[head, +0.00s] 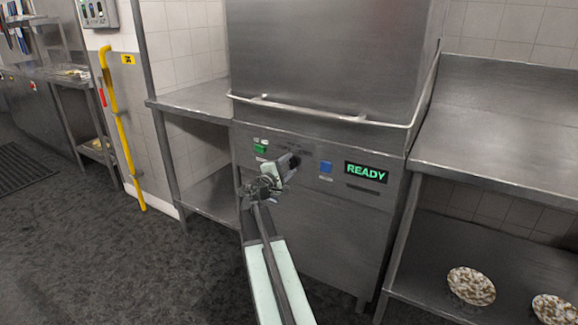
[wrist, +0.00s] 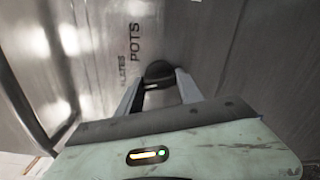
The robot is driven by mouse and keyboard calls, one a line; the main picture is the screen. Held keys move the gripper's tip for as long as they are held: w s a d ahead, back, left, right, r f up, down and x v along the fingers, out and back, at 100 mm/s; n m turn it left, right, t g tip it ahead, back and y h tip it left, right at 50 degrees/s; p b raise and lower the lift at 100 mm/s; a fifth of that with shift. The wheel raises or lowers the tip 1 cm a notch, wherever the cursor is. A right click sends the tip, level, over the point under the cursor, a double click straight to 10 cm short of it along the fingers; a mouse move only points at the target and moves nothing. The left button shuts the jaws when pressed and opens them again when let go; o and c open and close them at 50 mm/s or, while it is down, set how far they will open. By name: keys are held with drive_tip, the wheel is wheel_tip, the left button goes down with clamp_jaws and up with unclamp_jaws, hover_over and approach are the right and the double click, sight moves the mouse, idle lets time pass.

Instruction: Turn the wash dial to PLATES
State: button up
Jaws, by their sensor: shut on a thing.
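The wash dial (wrist: 159,71) is a dark round knob on the steel front of the dishwasher (head: 330,215). In the wrist view its upper part shows between the two pale fingers of my gripper (wrist: 157,88), which is shut on it. A small light mark shows on the knob's near side; I cannot tell which setting it points to. The label POTS (wrist: 134,42) and a partly legible label ending in "TES" (wrist: 122,70) stand left of the knob. In the head view my gripper (head: 288,163) is at the panel and hides most of the dial.
A green button (head: 261,147) is left of my gripper and a blue button (head: 326,167) right of it. A display (head: 366,172) reads READY. A handle bar (head: 330,114) crosses above the panel. Steel tables stand on both sides; stained plates (head: 471,286) lie at lower right.

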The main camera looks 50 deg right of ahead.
drive_tip(key=shift+a+m, duration=0.1)
drive_tip(key=shift+m, duration=1.5)
drive_tip(key=o, duration=1.4)
drive_tip(key=v, duration=0.7)
drive_tip(key=shift+s+a, duration=0.1)
drive_tip(key=shift+a, duration=0.25)
